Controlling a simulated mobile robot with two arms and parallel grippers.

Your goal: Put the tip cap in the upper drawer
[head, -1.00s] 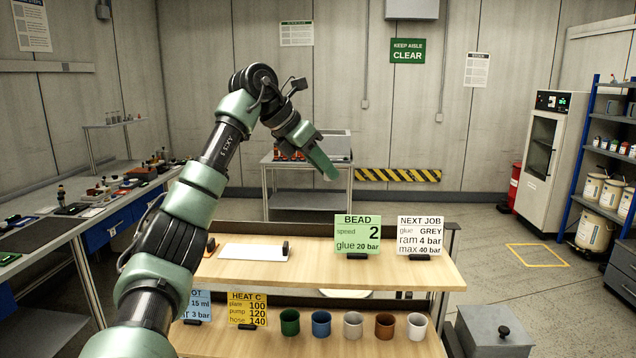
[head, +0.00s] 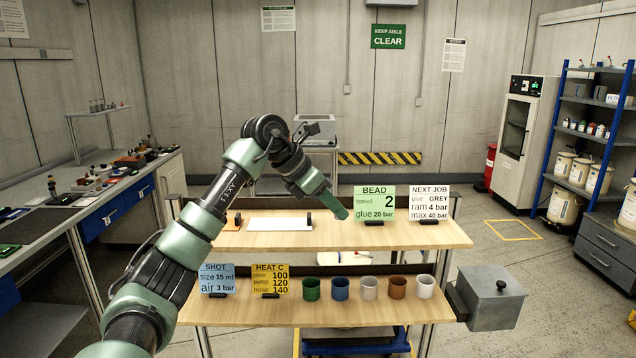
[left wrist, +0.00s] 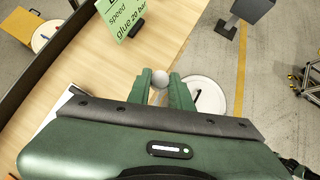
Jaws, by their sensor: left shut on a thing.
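My left gripper (head: 341,210) is above the top shelf of the wooden rack, in front of the BEAD card. In the left wrist view the left gripper (left wrist: 166,82) is shut on a small pale grey round thing, seemingly the tip cap (left wrist: 160,79), which shows between its fingertips. The cap cannot be made out in the head view. A grey drawer cabinet stands at the right; its upper drawer (head: 606,236) looks shut. Blue drawers (head: 100,223) also show under the left bench; I cannot tell which drawer the task means. My right gripper is not in view.
The rack's top shelf (head: 300,238) carries the BEAD and NEXT JOB cards (head: 430,203). Several cups (head: 340,289) stand on its lower shelf. A grey box with a knob (head: 490,298) stands right of it. Clear floor (head: 470,215) lies between rack and blue shelving.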

